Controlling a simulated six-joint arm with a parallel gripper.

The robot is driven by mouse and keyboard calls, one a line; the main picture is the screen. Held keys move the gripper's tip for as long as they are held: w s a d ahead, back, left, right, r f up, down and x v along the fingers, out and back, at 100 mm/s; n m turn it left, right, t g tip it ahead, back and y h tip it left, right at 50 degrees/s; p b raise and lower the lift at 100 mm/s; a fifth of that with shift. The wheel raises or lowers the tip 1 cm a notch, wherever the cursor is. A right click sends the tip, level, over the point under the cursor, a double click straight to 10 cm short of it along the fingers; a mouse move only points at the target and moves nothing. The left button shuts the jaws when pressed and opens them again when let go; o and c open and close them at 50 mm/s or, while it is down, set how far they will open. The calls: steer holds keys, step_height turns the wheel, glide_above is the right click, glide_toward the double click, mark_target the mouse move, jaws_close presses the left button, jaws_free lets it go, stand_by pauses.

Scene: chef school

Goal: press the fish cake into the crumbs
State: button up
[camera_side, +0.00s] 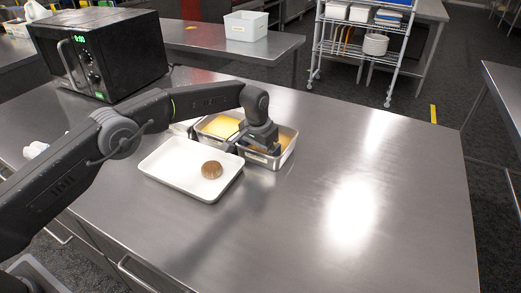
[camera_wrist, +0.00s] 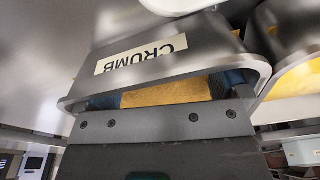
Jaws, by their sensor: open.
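The round brown fish cake (camera_side: 211,170) sits on the white tray (camera_side: 165,179), toward its right side and apart from my gripper. The metal crumb tray (camera_side: 280,159) stands behind and right of it. In the wrist view its wall bears an upside-down CRUMB label (camera_wrist: 142,54), and yellow-orange crumbs (camera_wrist: 165,92) show inside. My gripper (camera_side: 254,149) is open over the crumb tray. In the wrist view its two blue-tipped fingers (camera_wrist: 166,91) stand wide apart with only crumbs seen between them. Whether the fingertips touch the crumbs is hidden.
A second metal tray with yellow contents (camera_side: 220,126) stands left of the crumb tray, close beside it. A black microwave (camera_side: 125,50) stands at the back left of the steel table (camera_side: 390,190). The table's right side is clear.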

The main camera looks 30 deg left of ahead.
step_height(320, 180, up, 13)
steer(key=s, duration=0.1)
steer(key=shift+s+a, duration=0.15)
steer(key=shift+s, duration=0.1)
steer(key=shift+r, duration=0.35)
steer(key=c, duration=0.3)
steer(key=shift+c, duration=0.2)
steer(key=shift+n, duration=0.9)
steer(key=f, duration=0.5)
steer(key=w+f, duration=0.1)
steer(key=f, duration=0.2)
steer(key=shift+f, duration=0.3)
steer(key=shift+w+f, duration=0.15)
steer(key=shift+f, duration=2.45)
